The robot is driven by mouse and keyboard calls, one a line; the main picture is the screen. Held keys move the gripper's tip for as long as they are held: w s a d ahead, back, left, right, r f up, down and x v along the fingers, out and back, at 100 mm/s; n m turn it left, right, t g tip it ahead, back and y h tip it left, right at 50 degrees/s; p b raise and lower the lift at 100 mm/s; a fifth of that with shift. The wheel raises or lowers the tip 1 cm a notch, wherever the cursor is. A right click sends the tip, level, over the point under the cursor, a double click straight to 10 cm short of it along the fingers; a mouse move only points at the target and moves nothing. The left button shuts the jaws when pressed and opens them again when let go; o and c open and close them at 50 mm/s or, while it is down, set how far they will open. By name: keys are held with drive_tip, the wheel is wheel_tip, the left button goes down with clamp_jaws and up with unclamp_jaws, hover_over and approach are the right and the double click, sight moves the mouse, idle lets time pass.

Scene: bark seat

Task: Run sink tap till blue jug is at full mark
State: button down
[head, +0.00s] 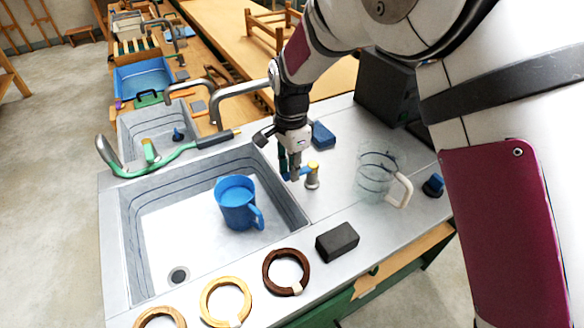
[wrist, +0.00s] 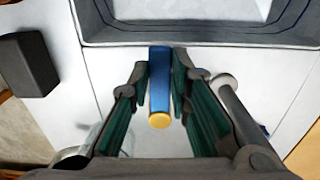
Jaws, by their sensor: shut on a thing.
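The blue jug (head: 237,208) stands upright in the large sink basin (head: 160,240), its handle toward the lower right. Its level and full mark cannot be made out. The grey sink tap (head: 245,88) arches over the basin's back edge, its spout end above and behind the jug in the picture. No water stream shows. My gripper (head: 291,176) is at the basin's right edge, shut on the blue tap lever (wrist: 160,80). In the wrist view, the lever lies between the fingertips, its yellow end (wrist: 160,121) toward my palm.
A clear jug (head: 372,183) stands on the counter to the right. A black block (head: 337,241) and wooden rings (head: 286,272) lie along the front. A blue sponge (head: 322,134) lies behind my gripper.

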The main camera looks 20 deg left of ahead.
idle(0.3)
drive_tip(key=c, duration=1.5)
unclamp_jaws()
drive_tip(key=shift+r, duration=0.15)
wheel_tip(320, 180, up, 12)
drive_tip(key=shift+f, duration=0.1)
